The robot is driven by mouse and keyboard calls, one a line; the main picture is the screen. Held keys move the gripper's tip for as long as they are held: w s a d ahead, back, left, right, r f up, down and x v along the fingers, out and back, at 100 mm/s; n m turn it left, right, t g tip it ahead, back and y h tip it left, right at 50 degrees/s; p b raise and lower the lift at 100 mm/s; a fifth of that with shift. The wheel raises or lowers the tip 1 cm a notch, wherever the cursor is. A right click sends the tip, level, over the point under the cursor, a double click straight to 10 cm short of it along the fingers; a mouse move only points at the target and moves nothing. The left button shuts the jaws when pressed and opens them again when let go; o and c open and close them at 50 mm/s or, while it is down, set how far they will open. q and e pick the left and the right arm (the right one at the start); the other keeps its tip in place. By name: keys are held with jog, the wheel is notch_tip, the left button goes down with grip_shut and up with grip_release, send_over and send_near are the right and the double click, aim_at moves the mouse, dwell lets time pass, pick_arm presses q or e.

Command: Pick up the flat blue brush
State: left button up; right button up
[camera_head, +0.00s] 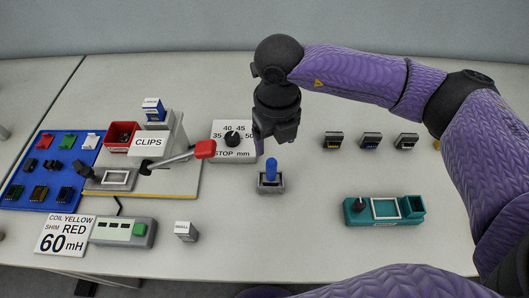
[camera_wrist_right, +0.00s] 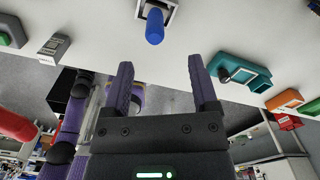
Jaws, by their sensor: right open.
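The blue brush (camera_head: 271,169) stands upright in a small grey holder (camera_head: 271,187) near the middle of the table; only its rounded blue upper part shows. My right gripper (camera_head: 268,146) hangs just behind and above it in the head view, apart from it. In the right wrist view, the blue brush (camera_wrist_right: 155,26) shows beyond the fingertips, roughly in line with the gap between them. The right gripper (camera_wrist_right: 160,72) is open and empty there. My left gripper is not in view.
A teal tray (camera_head: 384,222) lies at the right front. Several small dark blocks (camera_head: 370,140) stand at the back right. Table in front of the holder is clear.

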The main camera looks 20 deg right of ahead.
aim_at(272, 161)
jog(key=f, duration=0.1)
jog(key=s+f, duration=0.1)
jog(key=f, duration=0.1)
jog(key=shift+f, duration=0.1)
jog(key=f, duration=0.1)
jog(key=f+b, duration=0.1)
jog(key=f, duration=0.2)
jog(key=shift+w+a+f, duration=0.3)
jog(key=shift+f, duration=0.45)
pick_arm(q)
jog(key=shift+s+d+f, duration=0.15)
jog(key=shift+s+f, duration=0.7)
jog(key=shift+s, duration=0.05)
pick_arm(e)
jog(key=shift+c, duration=0.8)
grip_shut()
